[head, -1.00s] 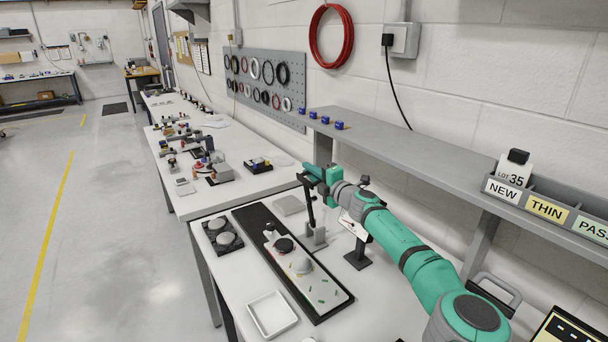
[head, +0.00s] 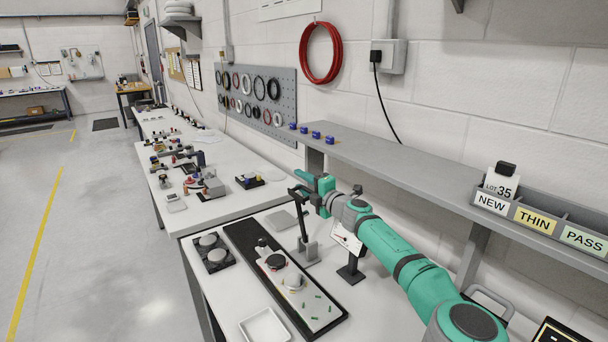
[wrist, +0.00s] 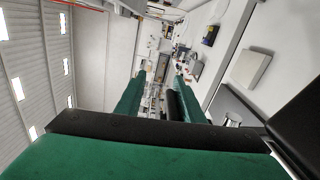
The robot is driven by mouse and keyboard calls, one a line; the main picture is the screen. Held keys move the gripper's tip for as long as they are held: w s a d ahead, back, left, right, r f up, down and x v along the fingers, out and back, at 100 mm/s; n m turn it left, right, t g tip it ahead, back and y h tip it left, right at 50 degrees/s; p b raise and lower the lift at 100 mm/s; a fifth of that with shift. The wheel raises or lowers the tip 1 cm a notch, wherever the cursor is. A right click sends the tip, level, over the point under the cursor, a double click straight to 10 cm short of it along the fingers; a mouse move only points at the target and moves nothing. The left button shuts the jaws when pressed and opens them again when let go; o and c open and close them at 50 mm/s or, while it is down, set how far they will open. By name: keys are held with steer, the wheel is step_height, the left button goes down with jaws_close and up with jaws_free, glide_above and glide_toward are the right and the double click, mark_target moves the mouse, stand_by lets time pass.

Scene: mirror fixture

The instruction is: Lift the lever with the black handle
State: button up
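The lever (head: 303,225) stands on a grey block base beside the black tray in the head view. Its dark arm rises nearly upright, with the black handle (head: 297,191) at the top. My gripper (head: 308,181) is at the height of the handle, right at it. In the wrist view my gripper (wrist: 157,98) has its two green fingers apart. A black cylinder, seemingly the handle (wrist: 176,105), shows between them, close to the right finger. I see a gap to the left finger. Whether the right finger touches the handle I cannot tell.
A long black tray (head: 240,232) holding a pale plate with round parts lies left of the lever. A dial on a black stand (head: 350,270) stands close to its right. A grey shelf (head: 400,157) runs along the wall behind my arm. A white dish (head: 264,326) lies in front.

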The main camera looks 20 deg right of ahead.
steer(key=o, duration=1.3)
steer(key=s+r, duration=0.1)
steer(key=r, duration=0.1)
steer(key=s+r, duration=0.1)
steer(key=r, duration=0.1)
steer(key=s+r, duration=0.1)
steer(key=r, duration=0.1)
steer(key=shift+a, duration=0.35)
steer(key=shift+c, duration=0.2)
steer(key=shift+s+a+r, duration=0.2)
steer(key=shift+s+r, duration=0.4)
steer(key=shift+s+a+r, duration=0.2)
steer(key=shift+s+r, duration=0.35)
steer(key=c, duration=1.3)
steer(key=shift+o, duration=0.2)
steer(key=s+a+r, duration=0.3)
steer(key=s, duration=0.5)
steer(key=shift+r, duration=0.1)
